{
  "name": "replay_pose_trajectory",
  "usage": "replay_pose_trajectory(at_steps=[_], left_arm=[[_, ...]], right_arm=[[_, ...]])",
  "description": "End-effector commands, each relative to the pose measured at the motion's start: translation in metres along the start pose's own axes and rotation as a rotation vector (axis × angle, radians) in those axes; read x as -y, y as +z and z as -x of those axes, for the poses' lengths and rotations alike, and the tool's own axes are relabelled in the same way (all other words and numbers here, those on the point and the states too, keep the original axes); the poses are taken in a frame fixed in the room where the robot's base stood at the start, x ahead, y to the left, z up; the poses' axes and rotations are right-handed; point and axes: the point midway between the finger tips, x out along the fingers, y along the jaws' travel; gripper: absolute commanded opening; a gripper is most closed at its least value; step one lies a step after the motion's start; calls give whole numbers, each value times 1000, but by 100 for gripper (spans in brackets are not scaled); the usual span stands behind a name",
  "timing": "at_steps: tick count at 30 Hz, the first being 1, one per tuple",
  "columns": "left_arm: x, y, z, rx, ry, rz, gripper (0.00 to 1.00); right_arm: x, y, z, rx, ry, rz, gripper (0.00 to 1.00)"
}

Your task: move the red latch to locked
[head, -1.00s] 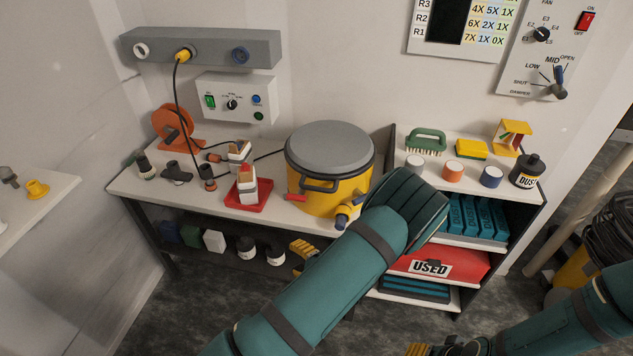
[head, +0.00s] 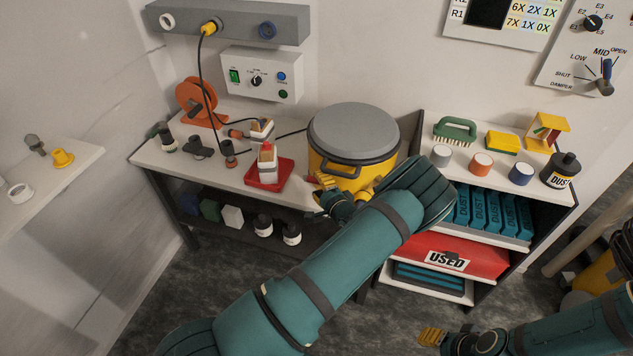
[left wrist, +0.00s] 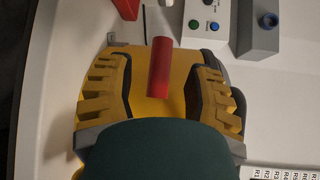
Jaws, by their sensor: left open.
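The red latch (left wrist: 160,67) is a short red bar on the front of the yellow drum (head: 376,178), which has a grey lid (head: 353,130). In the left wrist view the latch lies between the two spread yellow fingers of my left gripper (left wrist: 158,88), with a gap on each side. In the head view my left gripper (head: 326,186) is at the drum's front left, and the latch is mostly hidden there. My right gripper (head: 432,337) is low at the bottom edge, away from the bench; its finger opening is unclear.
A red tray (head: 270,176) with a block stands left of the drum. A shelf unit (head: 478,152) with jars, a brush and a dust bottle (head: 562,170) stands to the right. A control box (head: 262,76) hangs on the wall behind.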

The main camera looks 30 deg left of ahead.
Motion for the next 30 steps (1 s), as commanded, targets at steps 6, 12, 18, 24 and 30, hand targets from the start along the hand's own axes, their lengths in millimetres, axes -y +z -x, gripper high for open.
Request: replay_pose_trajectory(at_steps=[6,12,18,24,30], left_arm=[[0,0,-21,0,0,0,52],[0,0,-24,-1,0,0,52],[0,0,-24,-1,1,0,41],[0,0,-24,-1,1,0,0],[-1,0,-24,1,-6,-7,0]], right_arm=[[-1,1,-2,2,0,1,47],[-1,1,-2,2,0,1,47],[-1,1,-2,2,0,1,47],[-1,1,-2,2,0,1,47],[-1,1,-3,3,0,1,47]])
